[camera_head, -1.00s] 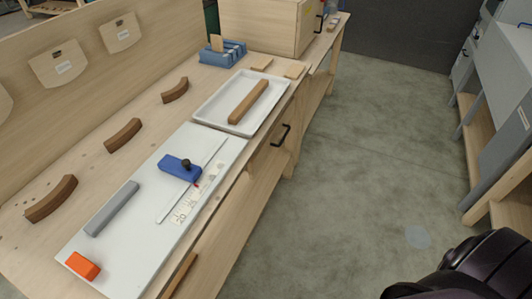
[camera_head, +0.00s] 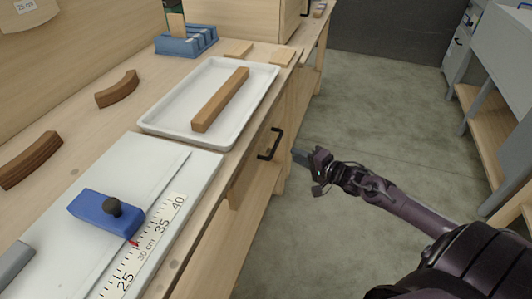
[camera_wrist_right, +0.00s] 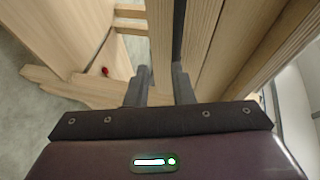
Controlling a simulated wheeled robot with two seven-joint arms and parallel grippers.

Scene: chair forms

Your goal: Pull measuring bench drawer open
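The drawer front (camera_head: 248,168) is pale wood in the side of the measuring bench and carries a black bar handle (camera_head: 270,143). The drawer looks closed. My right gripper (camera_head: 300,157) is just right of the handle in the head view, with a visible gap between them. In the wrist view the two dark fingers (camera_wrist_right: 160,90) are apart with nothing held. Wooden faces fill the view past them, and I cannot tell whether the dark strip there is the handle. My left gripper is out of view.
On the bench top (camera_head: 75,130) are a white tray (camera_head: 150,128) with a wooden bar (camera_head: 220,100), a measuring board with a blue slider (camera_head: 105,212), and curved wooden pieces (camera_head: 117,90). The floor (camera_head: 390,130) right of the bench is clear.

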